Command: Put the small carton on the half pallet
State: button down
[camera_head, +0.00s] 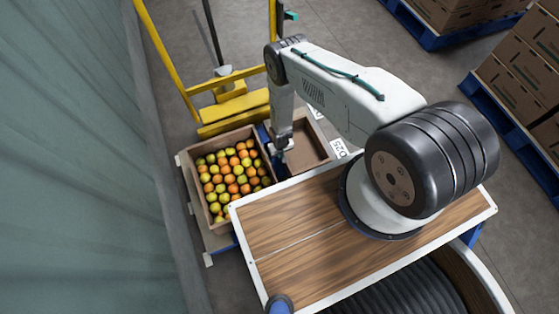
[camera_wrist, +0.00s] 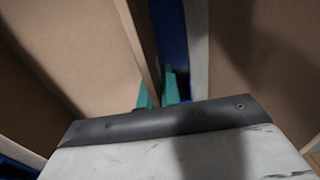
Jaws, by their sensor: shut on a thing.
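In the wrist view the teal fingertips (camera_wrist: 158,97) pinch the wall of the carton (camera_wrist: 65,45), whose inside shows empty. A blue strip (camera_head: 265,135), seemingly the half pallet's deck, shows between the two boxes. It also shows in the wrist view (camera_wrist: 172,35). Whether the carton rests on it or hangs just above cannot be told.
A yellow handling frame (camera_head: 235,110) stands behind the boxes. A grey-green curtain wall (camera_head: 80,160) is close on the left. Blue pallets (camera_head: 500,125) with stacked cartons stand at the right.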

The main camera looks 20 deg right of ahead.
jog(key=shift+s+a, duration=0.2)
jog(key=shift+a, duration=0.05)
jog(key=f, duration=0.1)
jog(key=s+f, duration=0.1)
jog(key=shift+a+f, duration=0.3)
jog(key=shift+f, duration=0.5)
jog(key=shift+f, duration=0.15)
jog(key=c, duration=1.6)
grip_release()
